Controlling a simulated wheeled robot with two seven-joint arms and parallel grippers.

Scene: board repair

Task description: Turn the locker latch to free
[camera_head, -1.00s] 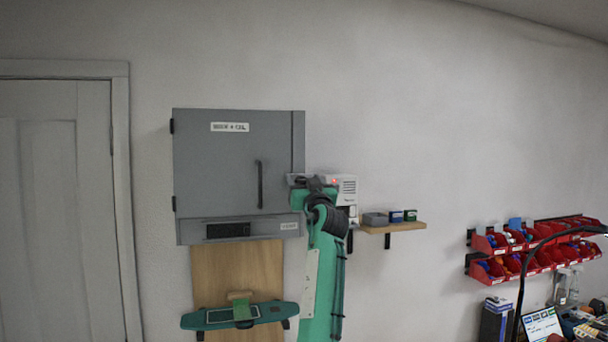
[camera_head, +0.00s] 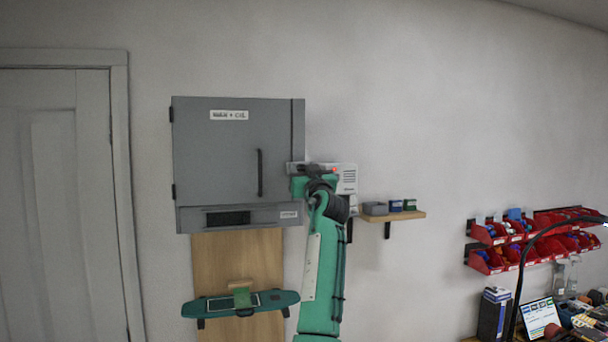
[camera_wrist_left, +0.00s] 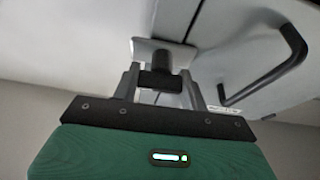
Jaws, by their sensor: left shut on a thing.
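The grey locker (camera_head: 235,150) hangs on the wall with its door shut and a black bar handle (camera_head: 260,173). The handle also shows at the right of the left wrist view (camera_wrist_left: 270,72). The dark latch knob (camera_wrist_left: 163,76) sits on a pale plate (camera_wrist_left: 160,48) beside the door seam. My left gripper (camera_wrist_left: 165,82) is shut on the latch, one finger on each side of it. In the head view the left gripper (camera_head: 312,168) is at the locker's right edge, and the arm hides most of the latch. The right gripper is not in view.
A pale box with a red light (camera_head: 347,178) is on the wall just right of the gripper. A wooden shelf (camera_head: 400,216) with small boxes is further right. A green skateboard (camera_head: 215,306) hangs below the locker. Red bins (camera_head: 490,262) are at far right.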

